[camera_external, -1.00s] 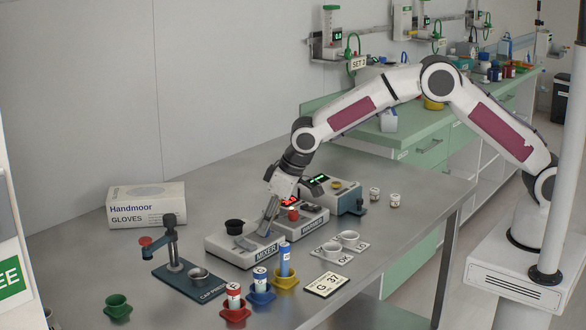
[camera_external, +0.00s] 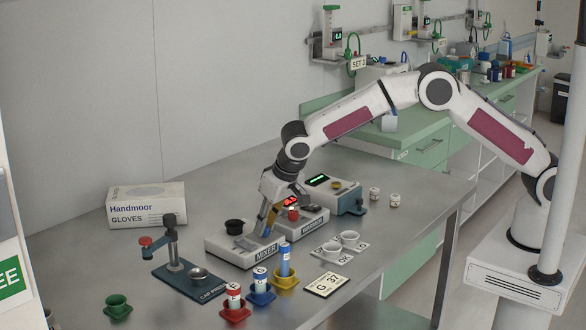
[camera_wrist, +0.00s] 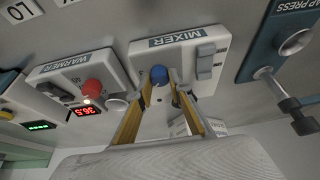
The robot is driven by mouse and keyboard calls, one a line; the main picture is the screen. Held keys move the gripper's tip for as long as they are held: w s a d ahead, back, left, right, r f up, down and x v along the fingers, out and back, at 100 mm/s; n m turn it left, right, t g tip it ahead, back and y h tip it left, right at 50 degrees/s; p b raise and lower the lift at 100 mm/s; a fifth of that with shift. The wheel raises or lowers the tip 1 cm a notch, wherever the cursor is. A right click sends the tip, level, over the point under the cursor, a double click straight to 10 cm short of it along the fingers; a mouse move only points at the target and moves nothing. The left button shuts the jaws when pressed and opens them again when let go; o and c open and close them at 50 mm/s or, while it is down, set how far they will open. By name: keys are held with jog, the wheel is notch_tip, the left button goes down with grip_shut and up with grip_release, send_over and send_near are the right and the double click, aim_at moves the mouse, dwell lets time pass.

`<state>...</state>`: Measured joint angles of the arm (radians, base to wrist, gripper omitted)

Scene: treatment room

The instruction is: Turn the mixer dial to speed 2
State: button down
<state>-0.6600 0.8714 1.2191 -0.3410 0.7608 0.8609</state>
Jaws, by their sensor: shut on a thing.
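The white mixer (camera_external: 222,249) stands on the metal table and also fills the upper middle of the wrist view (camera_wrist: 215,42), its MIXER label facing me. A round blue knob, apparently the mixer dial (camera_wrist: 160,74), sits on its top. My gripper (camera_external: 267,234) points down over the mixer's right part. In the wrist view my gripper (camera_wrist: 160,84) has its two fingers on either side of the blue knob, shut on it. The dial's pointer and speed marks cannot be read. In the external view the fingers hide the dial.
A grey rocker or lever (camera_wrist: 206,62) is on the mixer beside the dial. The warmer (camera_external: 312,222), with red knob and red display, stands close on the right. The cap press (camera_external: 190,280) and coloured tube holders stand in front.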

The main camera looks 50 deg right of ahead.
dwell(0.4)
jog(key=c, duration=1.8)
grip_release()
jog(key=shift+c, duration=0.2)
jog(key=v, duration=1.2)
